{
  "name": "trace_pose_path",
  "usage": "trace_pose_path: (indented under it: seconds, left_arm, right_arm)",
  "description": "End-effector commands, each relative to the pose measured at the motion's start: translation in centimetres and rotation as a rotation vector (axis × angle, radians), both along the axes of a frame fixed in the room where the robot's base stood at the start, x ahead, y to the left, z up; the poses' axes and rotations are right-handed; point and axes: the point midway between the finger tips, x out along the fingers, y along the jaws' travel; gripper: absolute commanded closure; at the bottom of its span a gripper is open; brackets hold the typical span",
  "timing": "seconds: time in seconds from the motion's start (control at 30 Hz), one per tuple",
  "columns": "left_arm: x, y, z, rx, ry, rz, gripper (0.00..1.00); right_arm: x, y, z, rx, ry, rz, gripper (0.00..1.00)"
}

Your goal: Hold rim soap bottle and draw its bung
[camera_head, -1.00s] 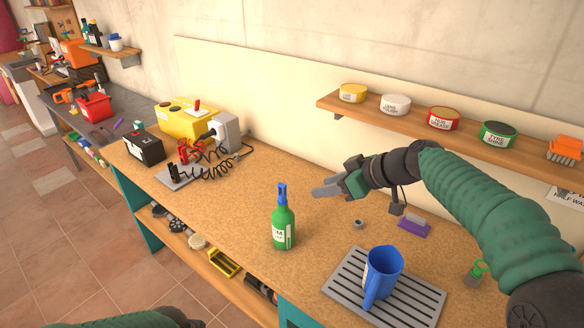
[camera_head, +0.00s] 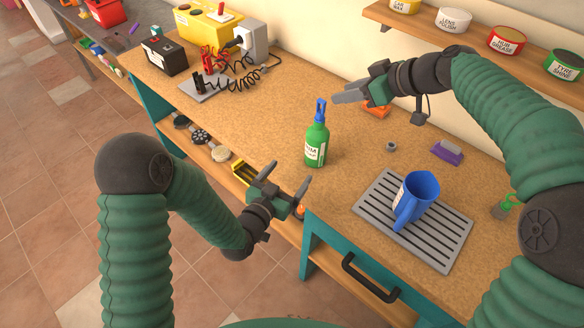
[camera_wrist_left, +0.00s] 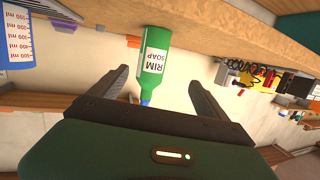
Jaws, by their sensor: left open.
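The green rim soap bottle (camera_head: 316,146) stands upright on the bench near its front edge. Its blue bung (camera_head: 320,109) sits in the neck. My left gripper (camera_head: 287,179) is open and empty, in front of the bench edge, left of and below the bottle. In the left wrist view the bottle (camera_wrist_left: 154,60) appears upside down with its label showing, beyond and between the open fingers, apart from them. My right gripper (camera_head: 347,94) is just right of the bung, its fingers pointing left toward it; their gap is not clear from this side.
A blue jug (camera_head: 417,197) stands on a slatted grey tray (camera_head: 450,240) right of the bottle. A purple brush (camera_head: 447,151) and a small grey ring (camera_head: 391,146) lie behind. A black battery (camera_head: 164,56) and coiled leads are at the left. Bench left of the bottle is clear.

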Motion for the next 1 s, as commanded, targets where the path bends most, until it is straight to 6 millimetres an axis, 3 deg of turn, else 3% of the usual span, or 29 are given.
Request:
trace_pose_path:
  seconds: [0.17, 0.37, 0.8, 1.0]
  left_arm:
    - [0.2, -1.3, 1.9, -0.084, -0.143, 0.019, 0.13]
    - [1.9, -1.7, 2.3, -0.098, -0.169, 0.024, 0.13]
    - [11.6, -5.1, 2.3, -0.099, -0.168, 0.025, 0.13]
    - [15.0, -6.6, 2.3, -0.097, -0.165, 0.025, 0.13]
  right_arm:
    - [0.1, -0.9, -0.1, 0.006, 0.003, -0.004, 0.64]
    - [0.2, -0.7, -0.1, 0.004, 0.002, -0.005, 0.64]
    - [0.1, -0.4, -0.1, 0.002, 0.001, -0.003, 0.64]
    - [0.1, -0.7, -0.1, 0.004, 0.002, -0.005, 0.64]
